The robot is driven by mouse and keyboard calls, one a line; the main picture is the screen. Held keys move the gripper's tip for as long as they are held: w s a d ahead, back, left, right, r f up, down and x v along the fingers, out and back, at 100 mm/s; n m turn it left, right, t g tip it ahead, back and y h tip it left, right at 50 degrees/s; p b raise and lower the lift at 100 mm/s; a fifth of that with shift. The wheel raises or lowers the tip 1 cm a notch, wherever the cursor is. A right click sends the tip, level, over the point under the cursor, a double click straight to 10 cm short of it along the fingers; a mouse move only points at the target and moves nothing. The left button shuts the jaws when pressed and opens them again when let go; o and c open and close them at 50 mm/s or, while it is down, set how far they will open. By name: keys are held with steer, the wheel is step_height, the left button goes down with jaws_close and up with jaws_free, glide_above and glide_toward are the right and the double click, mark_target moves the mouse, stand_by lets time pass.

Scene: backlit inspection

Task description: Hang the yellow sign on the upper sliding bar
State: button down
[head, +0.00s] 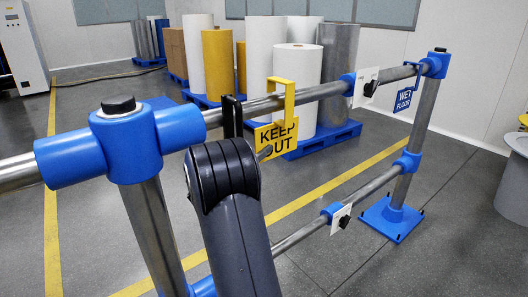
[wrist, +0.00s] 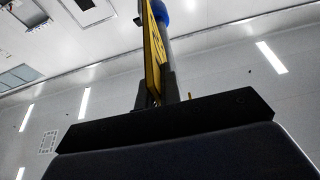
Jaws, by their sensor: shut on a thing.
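The yellow sign (head: 277,136) reads KEEP OUT, its lower left partly covered by my arm. Its yellow hook (head: 289,98) reaches up around the upper bar (head: 325,90), with the hook's top above the bar and a gap showing between them. I cannot tell whether the hook touches the bar. In the wrist view the sign (wrist: 154,48) is seen nearly edge-on between the dark fingers of my gripper (wrist: 156,92), which is shut on it. The grey bar (wrist: 166,60) runs behind the fingers there. In the head view my arm hides most of the gripper.
A blue WET FLOOR sign (head: 404,100) hangs farther right on the upper bar. White plates with black knobs sit on the upper bar (head: 365,88) and lower bar (head: 341,219). Blue joints (head: 125,140) and posts hold the rail. Rolls (head: 297,85) on pallets stand behind.

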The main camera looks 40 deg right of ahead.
mark_target(262, 128)
steer(key=shift+f+b, duration=1.3)
steer(key=shift+b, duration=0.45)
steer(key=c, duration=1.5)
jaws_free()
step_height(262, 128, up, 10)
steer(key=shift+p, duration=0.55)
steer(key=shift+f, duration=0.15)
